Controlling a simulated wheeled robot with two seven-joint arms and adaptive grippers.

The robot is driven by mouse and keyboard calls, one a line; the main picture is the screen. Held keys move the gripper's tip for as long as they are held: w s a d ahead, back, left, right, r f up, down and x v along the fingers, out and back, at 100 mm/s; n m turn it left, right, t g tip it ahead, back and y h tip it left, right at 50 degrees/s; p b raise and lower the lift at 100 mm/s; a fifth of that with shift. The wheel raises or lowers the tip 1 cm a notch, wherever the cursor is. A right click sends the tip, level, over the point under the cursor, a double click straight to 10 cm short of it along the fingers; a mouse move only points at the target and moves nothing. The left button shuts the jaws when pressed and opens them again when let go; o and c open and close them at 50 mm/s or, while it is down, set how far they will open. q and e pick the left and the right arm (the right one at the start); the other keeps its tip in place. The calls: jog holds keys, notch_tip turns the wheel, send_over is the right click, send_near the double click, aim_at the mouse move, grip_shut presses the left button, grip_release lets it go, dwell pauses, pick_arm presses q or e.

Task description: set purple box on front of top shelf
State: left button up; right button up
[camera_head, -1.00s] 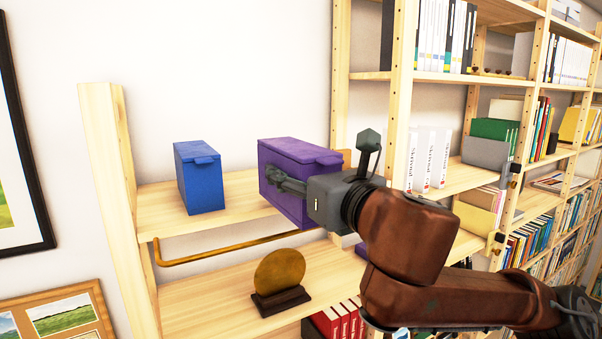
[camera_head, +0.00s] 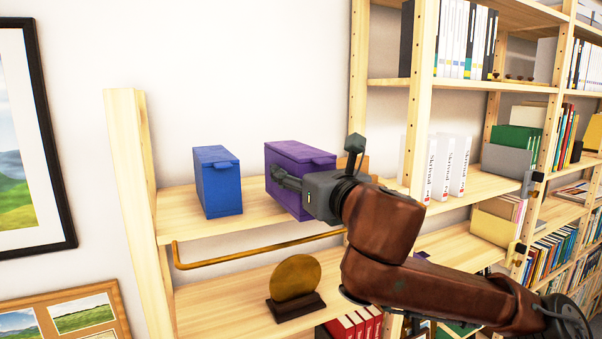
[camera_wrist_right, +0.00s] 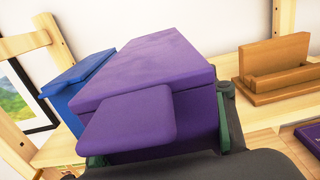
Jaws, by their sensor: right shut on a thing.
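The purple box (camera_head: 290,165) is at the top shelf (camera_head: 258,222) of the small wooden unit, right of the blue box (camera_head: 218,180). My right gripper (camera_head: 300,192) is shut on the purple box from the front right. In the right wrist view the purple box (camera_wrist_right: 160,75) fills the middle, with my gripper's fingers (camera_wrist_right: 160,150) on both sides of it. The blue box (camera_wrist_right: 72,85) shows behind it at left. The gripper hides part of the box's lower front, so I cannot tell whether the box touches the shelf. My left gripper is not in view.
A brass rail (camera_head: 250,254) runs along below the shelf's front edge. A round gold ornament (camera_head: 295,276) stands on the lower shelf. A wooden holder (camera_wrist_right: 274,72) is right of the purple box. A tall bookcase (camera_head: 420,110) stands at right. The shelf is bare in front of the blue box.

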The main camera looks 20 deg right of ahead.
jog(key=shift+w+a+f, duration=0.1)
jog(key=shift+w+a, duration=0.15)
jog(key=shift+w, duration=1.1)
jog(key=shift+w+a+r, duration=0.1)
jog(key=shift+w+a, duration=0.15)
jog(key=shift+w, duration=1.05)
jog(key=shift+w+a+f, duration=0.1)
jog(key=shift+w+a, duration=0.15)
jog(key=shift+w, duration=1.1)
jog(key=shift+c, duration=0.2)
jog(key=shift+f, duration=0.6)
jog(key=o, duration=1.7)
jog(key=shift+o, duration=0.8)
jog(key=shift+f, duration=0.1)
jog(key=shift+w+f, duration=0.1)
jog(key=shift+f, duration=0.1)
jog(key=s, duration=0.4)
jog(key=s+d, duration=0.1)
jog(key=s, duration=0.3)
jog(key=s+d, duration=0.1)
jog(key=s, duration=0.3)
jog(key=shift+d+r, duration=0.1)
jog(key=shift+r, duration=0.05)
jog(key=shift+w, duration=0.1)
